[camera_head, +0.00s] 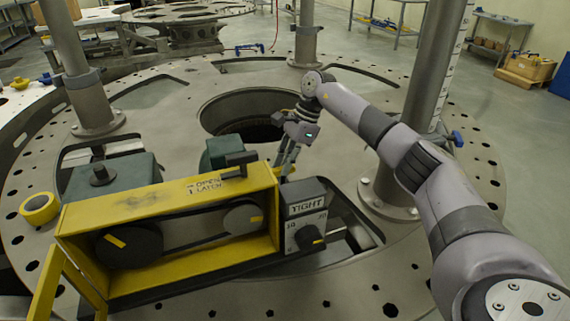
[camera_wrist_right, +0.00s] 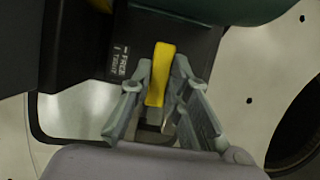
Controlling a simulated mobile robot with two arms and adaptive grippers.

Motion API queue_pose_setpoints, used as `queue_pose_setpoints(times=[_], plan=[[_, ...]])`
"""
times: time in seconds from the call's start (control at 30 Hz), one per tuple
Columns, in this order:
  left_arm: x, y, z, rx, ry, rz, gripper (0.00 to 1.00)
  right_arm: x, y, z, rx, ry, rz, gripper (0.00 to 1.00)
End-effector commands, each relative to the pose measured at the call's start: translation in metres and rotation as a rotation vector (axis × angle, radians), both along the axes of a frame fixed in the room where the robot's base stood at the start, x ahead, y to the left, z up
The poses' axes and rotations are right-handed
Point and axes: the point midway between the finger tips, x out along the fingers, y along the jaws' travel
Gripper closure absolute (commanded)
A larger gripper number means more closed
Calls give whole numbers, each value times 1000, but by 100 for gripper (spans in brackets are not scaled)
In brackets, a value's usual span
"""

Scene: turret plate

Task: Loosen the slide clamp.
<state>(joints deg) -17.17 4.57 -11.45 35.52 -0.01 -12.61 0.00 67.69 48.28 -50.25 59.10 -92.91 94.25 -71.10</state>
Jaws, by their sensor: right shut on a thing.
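In the right wrist view a yellow lever (camera_wrist_right: 159,72), which appears to be the slide clamp's handle, stands out from a dark block (camera_wrist_right: 170,38) with a small label reading FREE and apparently TIGHT (camera_wrist_right: 121,62). My right gripper (camera_wrist_right: 163,84) has its fingers on both sides of the lever and is shut on it. In the head view my right gripper (camera_head: 285,163) reaches down behind the yellow belt housing (camera_head: 165,200), and the lever is hidden there. My left gripper is out of view.
A grey box marked TIGHT (camera_head: 306,205) with a black knob (camera_head: 309,238) stands at the housing's right end. A green motor (camera_head: 112,178) is behind the housing. Steel posts (camera_head: 428,75) rise from the round plate (camera_head: 185,100). A yellow tape roll (camera_head: 39,208) lies at left.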

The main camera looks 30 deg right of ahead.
Motion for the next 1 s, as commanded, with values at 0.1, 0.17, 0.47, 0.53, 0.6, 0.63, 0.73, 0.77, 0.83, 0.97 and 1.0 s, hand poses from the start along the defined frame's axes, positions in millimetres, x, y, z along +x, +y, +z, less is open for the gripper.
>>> queue_pose_setpoints(times=[0.1, 0.17, 0.47, 0.53, 0.6, 0.63, 0.73, 0.77, 0.83, 0.97, 1.0], plan=[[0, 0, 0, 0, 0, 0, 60, 0, -1, 1, -2, -3, 3, 100], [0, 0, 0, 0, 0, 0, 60, 0, -1, 1, -2, -4, 3, 100], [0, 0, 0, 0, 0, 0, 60, 0, 0, 1, -2, -4, 2, 73], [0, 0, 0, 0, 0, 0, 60, 0, 0, 1, -2, -2, 1, 68], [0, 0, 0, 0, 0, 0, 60, 0, 0, 0, -2, -2, 1, 63], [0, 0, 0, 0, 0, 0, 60, 0, 0, 0, -2, -2, 1, 63], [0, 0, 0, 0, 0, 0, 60, 0, 0, 0, -1, -1, 1, 63], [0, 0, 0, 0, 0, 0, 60, 0, 0, 0, -1, -1, 1, 63], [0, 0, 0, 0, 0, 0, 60, 0, 0, 0, 0, -2, 1, 63], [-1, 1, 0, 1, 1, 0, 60, 0, -2, 5, -1, -3, 1, 63], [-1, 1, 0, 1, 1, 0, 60, 0, -3, 8, -1, -4, -1, 63]])
